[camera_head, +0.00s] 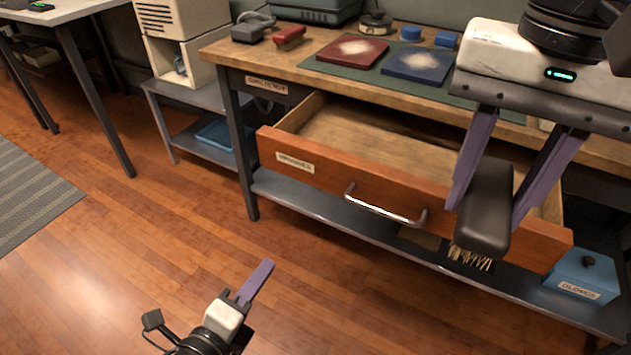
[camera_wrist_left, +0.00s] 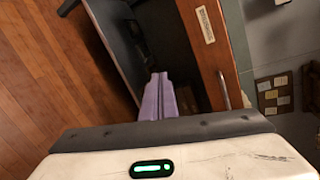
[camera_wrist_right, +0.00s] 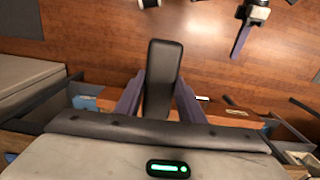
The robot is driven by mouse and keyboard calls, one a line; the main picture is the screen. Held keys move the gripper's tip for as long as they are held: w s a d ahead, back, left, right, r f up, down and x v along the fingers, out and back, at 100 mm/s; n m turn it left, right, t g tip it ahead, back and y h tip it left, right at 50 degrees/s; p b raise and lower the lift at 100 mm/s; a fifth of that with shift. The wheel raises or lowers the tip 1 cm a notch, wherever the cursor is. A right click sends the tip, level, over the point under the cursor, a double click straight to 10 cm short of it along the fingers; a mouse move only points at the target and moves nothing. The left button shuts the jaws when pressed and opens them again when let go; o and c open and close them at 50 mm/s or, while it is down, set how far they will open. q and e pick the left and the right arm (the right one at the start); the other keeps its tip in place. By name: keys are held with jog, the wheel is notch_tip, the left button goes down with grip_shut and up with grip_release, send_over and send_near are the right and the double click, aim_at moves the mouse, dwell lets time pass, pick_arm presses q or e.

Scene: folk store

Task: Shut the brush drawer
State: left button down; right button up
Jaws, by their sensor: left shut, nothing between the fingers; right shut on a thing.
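The brush drawer (camera_head: 330,181) has an orange-brown front with a pale label and a metal handle (camera_head: 385,207). It is pulled well out of the workbench, and its visible inside looks empty. The brush (camera_wrist_right: 162,75) also shows in the right wrist view. My left gripper (camera_head: 262,278) is shut and empty, low in front of the drawer, apart from it. The drawer front (camera_wrist_left: 205,50) shows in the left wrist view.
A blue lidded box (camera_head: 585,273) stands on the lower shelf at right. The floor (camera_head: 130,240) before the drawer is clear.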

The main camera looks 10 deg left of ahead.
pick_arm(q)
notch_tip(320, 180, up, 8)
jog(key=w+d+m+t+h, duration=0.2)
jog(key=m, duration=1.2)
pick_arm(e)
jog(key=shift+r+p, duration=0.35)
jog(key=shift+r, duration=0.45)
pick_arm(q)
jog(key=m+p, duration=0.1)
jog(key=m, duration=0.1)
send_near(325, 174)
jog(key=shift+h, duration=0.4)
jog(key=x, duration=0.6)
jog(key=shift+w+a+f, duration=0.1)
jog(key=shift+w+f, duration=0.1)
jog(key=shift+w, duration=0.05)
pick_arm(e)
jog(key=shift+r, duration=0.35)
